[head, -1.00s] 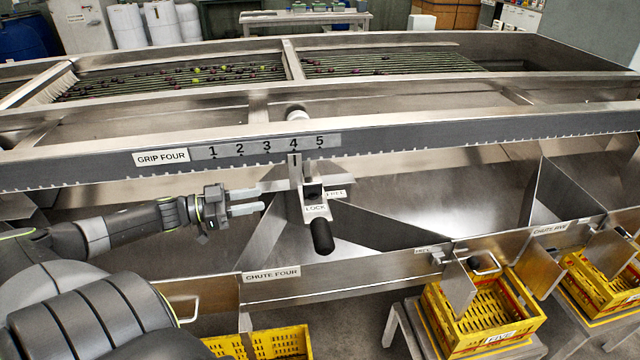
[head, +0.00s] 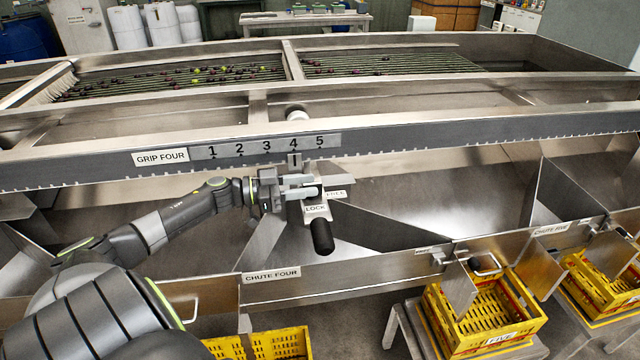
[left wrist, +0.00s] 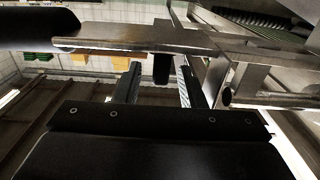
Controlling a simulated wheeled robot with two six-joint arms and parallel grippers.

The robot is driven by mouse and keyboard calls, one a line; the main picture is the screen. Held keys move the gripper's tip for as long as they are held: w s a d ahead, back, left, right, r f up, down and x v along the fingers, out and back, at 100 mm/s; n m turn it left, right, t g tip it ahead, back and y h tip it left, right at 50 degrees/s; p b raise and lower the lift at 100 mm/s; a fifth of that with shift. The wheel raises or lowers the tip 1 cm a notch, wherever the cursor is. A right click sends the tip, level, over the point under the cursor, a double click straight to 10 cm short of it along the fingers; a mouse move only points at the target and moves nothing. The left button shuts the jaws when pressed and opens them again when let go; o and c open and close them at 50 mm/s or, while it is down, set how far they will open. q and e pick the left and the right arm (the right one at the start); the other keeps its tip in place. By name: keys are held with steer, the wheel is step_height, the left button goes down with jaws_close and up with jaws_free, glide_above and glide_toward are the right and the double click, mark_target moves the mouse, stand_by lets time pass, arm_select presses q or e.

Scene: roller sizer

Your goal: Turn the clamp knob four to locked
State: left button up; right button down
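The grip four carriage sits at mark 4 of the scale, with a LOCK plate (head: 316,210) and a FREE label (head: 336,194). A black handle (head: 321,237) hangs below the LOCK plate. My left gripper (head: 318,186) is at the carriage, above the LOCK plate, its fingers pointing right. In the left wrist view my fingers (left wrist: 160,84) are apart, with a short dark cylinder (left wrist: 161,68), likely the clamp knob, in line between them. I cannot tell whether they touch it. In the head view the fingers cover the knob. My right gripper is not in view.
The scale rail (head: 420,152) runs just above my left gripper. The chute four panel (head: 330,275) stands below, with yellow crates (head: 485,318) in front. A pale bar (head: 340,180) sticks out right of my fingers.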

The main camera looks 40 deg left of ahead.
mark_target(320, 183)
arm_select(q)
steer(key=shift+x, duration=2)
jaws_close()
